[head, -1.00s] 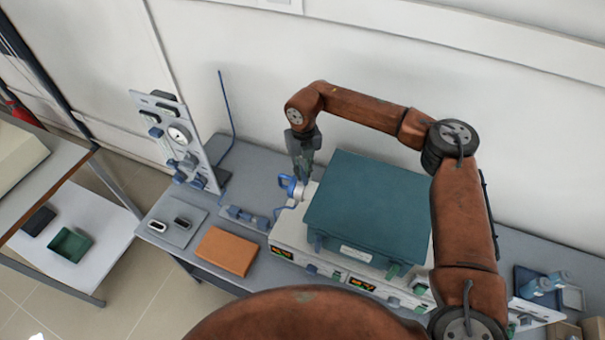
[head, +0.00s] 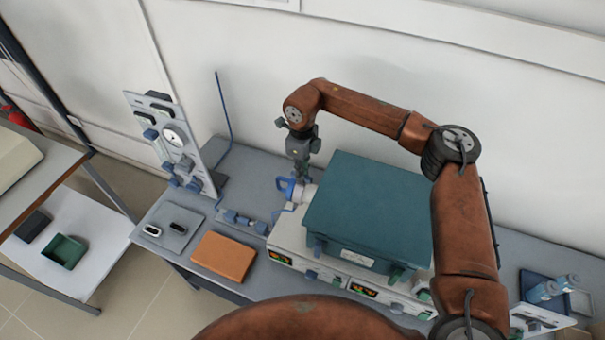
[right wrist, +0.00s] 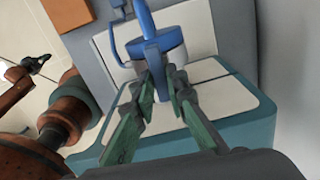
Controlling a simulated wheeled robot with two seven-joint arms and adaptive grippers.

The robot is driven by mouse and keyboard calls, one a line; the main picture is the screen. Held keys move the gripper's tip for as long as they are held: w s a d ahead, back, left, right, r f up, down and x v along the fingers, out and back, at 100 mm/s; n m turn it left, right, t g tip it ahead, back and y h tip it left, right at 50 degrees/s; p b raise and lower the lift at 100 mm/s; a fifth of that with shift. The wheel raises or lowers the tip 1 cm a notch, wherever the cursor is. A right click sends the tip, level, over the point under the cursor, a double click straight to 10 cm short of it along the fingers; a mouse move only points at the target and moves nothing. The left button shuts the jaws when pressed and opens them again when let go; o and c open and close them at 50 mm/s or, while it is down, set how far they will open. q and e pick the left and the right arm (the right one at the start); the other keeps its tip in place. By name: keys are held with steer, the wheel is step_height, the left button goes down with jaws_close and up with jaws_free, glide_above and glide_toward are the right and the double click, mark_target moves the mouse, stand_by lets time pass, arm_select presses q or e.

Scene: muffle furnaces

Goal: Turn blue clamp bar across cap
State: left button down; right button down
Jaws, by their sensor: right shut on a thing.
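The blue clamp bar (head: 287,185) stands at the left end of the teal furnace (head: 366,205), in front of a pale round cap (head: 306,193). In the right wrist view the blue bar (right wrist: 148,25) runs up and down across the round cap (right wrist: 172,42). My right gripper (head: 300,172) is at the bar from above. In the right wrist view its fingertips (right wrist: 157,85) are shut on the lower end of the bar.
Blue-grey fittings (head: 243,222) lie left of the furnace.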

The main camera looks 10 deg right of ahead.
steer(key=shift+a+f+n, duration=0.15)
steer(key=shift+n, duration=0.25)
steer(key=c, duration=1.9)
jaws_free()
steer(key=shift+w+a, duration=0.1)
steer(key=shift+w, duration=0.1)
steer(key=shift+c, duration=0.2)
steer(key=shift+s, duration=0.1)
steer(key=shift+r, duration=0.45)
step_height(320, 180, up, 11)
steer(key=shift+d, duration=0.2)
steer(key=shift+a, duration=0.1)
